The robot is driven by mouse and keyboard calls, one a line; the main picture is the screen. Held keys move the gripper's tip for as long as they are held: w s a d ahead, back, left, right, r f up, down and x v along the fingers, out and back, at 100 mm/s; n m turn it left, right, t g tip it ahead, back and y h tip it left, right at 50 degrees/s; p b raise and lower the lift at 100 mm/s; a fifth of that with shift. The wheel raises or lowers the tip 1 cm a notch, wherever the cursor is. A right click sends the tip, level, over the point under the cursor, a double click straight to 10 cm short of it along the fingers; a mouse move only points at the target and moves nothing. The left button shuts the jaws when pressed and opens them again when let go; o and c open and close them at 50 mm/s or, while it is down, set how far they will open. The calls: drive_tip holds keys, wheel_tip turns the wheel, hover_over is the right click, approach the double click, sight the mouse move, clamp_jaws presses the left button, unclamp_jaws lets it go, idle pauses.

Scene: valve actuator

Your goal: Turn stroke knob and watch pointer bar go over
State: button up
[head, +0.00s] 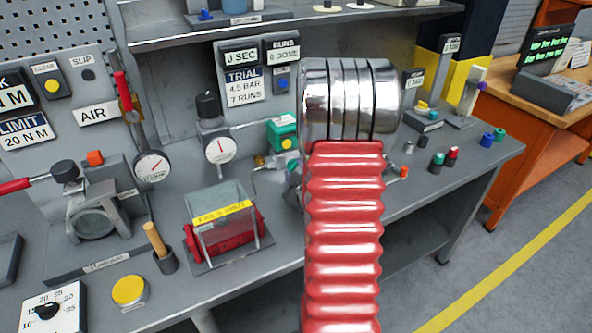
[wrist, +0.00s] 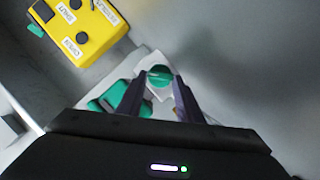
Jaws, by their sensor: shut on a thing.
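In the wrist view, my gripper (wrist: 158,92) has its two dark fingers on either side of a round green knob (wrist: 159,76), shut on it. A paler bar runs across the knob's face. I take this to be the stroke knob, though no label on it is readable. A white plate shows around and under it, and a green body (wrist: 106,104) lies beside the left finger, partly hidden. In the head view, my red ribbed arm and its chrome rings hide the gripper and the knob. I cannot clearly make out the pointer bar.
A yellow box (wrist: 80,30) with dark buttons and labels is at upper left in the wrist view. In the head view, a green unit (head: 283,130) is left of my arm, and a red cylinder under a clear guard (head: 225,222) stands nearer. Gauges stand on the grey bench.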

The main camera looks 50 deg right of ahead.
drive_tip(key=shift+w+a+f+n, duration=0.1)
drive_tip(key=shift+a+n, duration=0.05)
drive_tip(key=shift+n, duration=0.25)
drive_tip(key=o, duration=1.1)
drive_tip(key=shift+m, duration=0.3)
